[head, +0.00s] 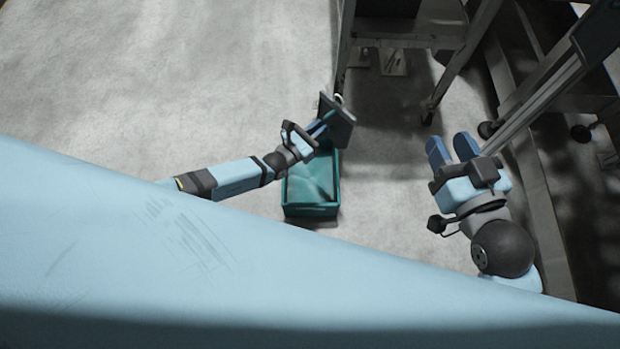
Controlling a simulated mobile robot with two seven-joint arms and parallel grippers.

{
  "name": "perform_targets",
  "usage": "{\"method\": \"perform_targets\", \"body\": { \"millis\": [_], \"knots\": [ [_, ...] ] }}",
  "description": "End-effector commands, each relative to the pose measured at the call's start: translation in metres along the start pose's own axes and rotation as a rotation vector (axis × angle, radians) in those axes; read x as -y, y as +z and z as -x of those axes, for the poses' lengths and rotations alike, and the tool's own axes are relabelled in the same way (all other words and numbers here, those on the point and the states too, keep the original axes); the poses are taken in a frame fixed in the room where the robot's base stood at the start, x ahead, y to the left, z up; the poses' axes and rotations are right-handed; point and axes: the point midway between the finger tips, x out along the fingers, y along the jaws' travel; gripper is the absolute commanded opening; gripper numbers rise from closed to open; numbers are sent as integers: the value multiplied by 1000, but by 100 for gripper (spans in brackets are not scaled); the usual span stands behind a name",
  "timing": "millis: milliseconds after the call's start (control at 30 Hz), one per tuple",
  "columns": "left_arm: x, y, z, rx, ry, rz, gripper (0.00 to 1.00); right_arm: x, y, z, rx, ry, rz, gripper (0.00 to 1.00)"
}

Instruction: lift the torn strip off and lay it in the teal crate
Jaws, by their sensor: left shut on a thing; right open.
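The teal crate (311,211) stands on the floor in the middle of the head view, and its visible inside looks empty. My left gripper (330,117) is above the crate's far end. It is shut on a dark grey, flat piece (339,124), which looks like the torn strip; it is tilted and held over the crate's far edge. My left arm and the piece hide part of the crate. My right gripper (452,148) is open and empty, to the right of the crate, with its two blue fingers apart.
A metal frame stand (410,41) on castors stands behind the crate. Dark metal framework (545,190) with slanted rails stands at the right, close to my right gripper. The pale floor (150,80) at the left is clear.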

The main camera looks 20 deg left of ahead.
Motion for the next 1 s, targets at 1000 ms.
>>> {"method": "perform_targets", "body": {
  "millis": [1000],
  "knots": [
    [-45,-179,78,3,-3,1,0,-6,16,-7,-193,-30,212,40]
  ]
}}
